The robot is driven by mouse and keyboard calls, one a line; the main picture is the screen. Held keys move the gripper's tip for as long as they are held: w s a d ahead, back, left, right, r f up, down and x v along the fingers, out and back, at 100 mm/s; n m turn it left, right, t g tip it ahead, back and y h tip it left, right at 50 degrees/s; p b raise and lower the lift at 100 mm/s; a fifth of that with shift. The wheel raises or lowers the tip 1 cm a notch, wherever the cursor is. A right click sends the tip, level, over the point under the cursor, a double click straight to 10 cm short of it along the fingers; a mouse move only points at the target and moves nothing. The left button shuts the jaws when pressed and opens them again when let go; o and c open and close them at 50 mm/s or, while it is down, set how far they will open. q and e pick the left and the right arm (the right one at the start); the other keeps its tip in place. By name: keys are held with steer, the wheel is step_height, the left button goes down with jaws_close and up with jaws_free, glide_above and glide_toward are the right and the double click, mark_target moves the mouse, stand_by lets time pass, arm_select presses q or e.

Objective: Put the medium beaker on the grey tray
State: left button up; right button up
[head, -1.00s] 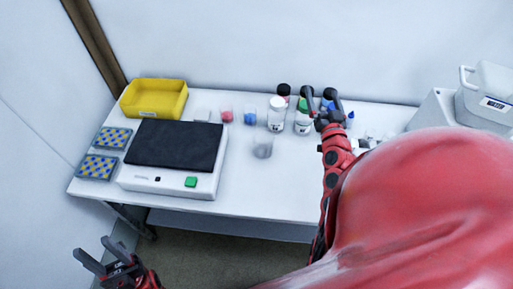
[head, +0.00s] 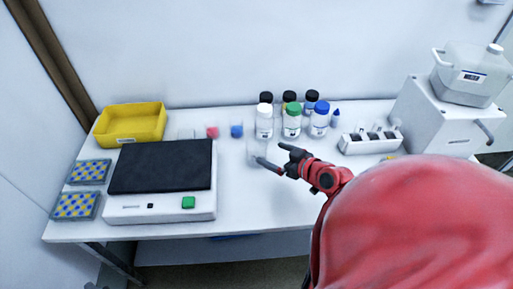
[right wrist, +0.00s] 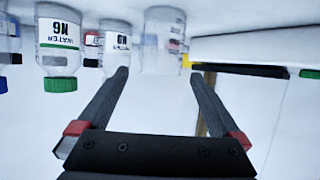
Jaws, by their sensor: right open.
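A clear glass beaker (head: 253,150), which I take for the medium beaker, stands upright on the white table in front of the bottles. My right gripper (head: 270,153) is open close beside it, with a finger partly across it in the head view. In the right wrist view, which is upside down, the beaker (right wrist: 163,42) shows beyond and between the fingertips; contact cannot be told. A dark grey flat top (head: 162,166) on a white device with a green button is the only grey tray-like surface I see; it is empty. My left gripper is out of view.
Several capped bottles (head: 292,122) stand behind the beaker. Small vessels with pink (head: 212,132) and blue (head: 237,131) contents stand to its left. A yellow bin (head: 130,124) is at the back left, a white rack (head: 370,141) at the right. The table's front middle is clear.

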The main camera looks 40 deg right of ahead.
mark_target(250, 143)
steer(key=x, duration=0.5)
steer(key=shift+w+a+f+p, duration=0.1)
steer(key=shift+w+f+p, duration=0.05)
steer(key=shift+w+p, duration=0.2)
steer(key=shift+w+a+p, duration=0.1)
steer(key=shift+w+p, duration=0.2)
steer(key=shift+w, duration=0.2)
steer(key=p+x, duration=0.1)
steer(key=x, duration=0.2)
steer(key=shift+w+a, duration=0.1)
steer(key=shift+w, duration=0.25)
steer(key=shift+w+f, duration=0.15)
steer(key=shift+w, duration=0.15)
steer(key=c, duration=1.3)
